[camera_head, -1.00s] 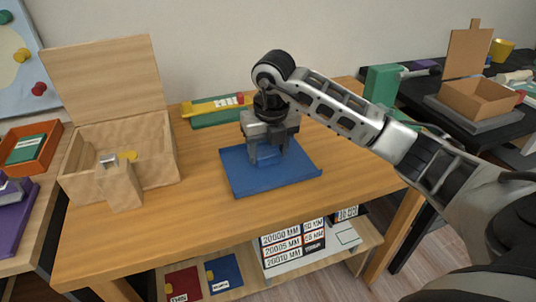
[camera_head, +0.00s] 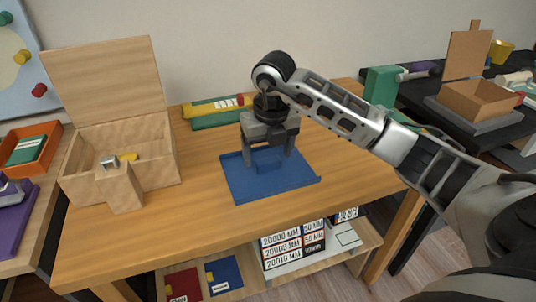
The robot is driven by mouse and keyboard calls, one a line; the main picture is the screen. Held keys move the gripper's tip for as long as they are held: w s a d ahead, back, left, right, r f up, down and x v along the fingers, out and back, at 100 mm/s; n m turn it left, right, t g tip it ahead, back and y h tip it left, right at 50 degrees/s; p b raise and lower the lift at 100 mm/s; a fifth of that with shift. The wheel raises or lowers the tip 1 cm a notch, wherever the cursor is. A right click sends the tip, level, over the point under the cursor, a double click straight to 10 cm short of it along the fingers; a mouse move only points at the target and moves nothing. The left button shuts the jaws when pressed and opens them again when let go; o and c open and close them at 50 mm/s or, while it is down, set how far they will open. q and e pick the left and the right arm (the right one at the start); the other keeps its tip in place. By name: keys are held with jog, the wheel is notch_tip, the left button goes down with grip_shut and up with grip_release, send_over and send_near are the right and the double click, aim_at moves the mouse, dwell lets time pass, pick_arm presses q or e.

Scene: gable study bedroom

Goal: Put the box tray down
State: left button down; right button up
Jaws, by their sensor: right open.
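The box tray, a flat blue tray (camera_head: 240,186) with low raised edges, lies on the wooden table in the middle of the camera_head view. A small blue handle (camera_head: 268,162) stands up near its centre. My right gripper (camera_head: 270,160) points down over the tray with its two fingers spread apart. The handle shows between the fingers, with a visible gap to them. The gripper's palm and fingers hide part of the tray's back. My left gripper is not in view.
A wooden box (camera_head: 80,190) with its lid raised stands at the table's left. A green and yellow item (camera_head: 215,108) lies behind the tray. The table (camera_head: 150,235) is bare in front of and right of the tray. A dark desk (camera_head: 495,128) holds a cardboard box (camera_head: 480,102).

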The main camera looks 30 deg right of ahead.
aim_at(271, 175)
notch_tip(271, 175, up, 10)
jog(key=s+p, duration=0.1)
jog(key=shift+s+a+r, duration=0.2)
jog(key=shift+s, duration=0.05)
dwell(0.4)
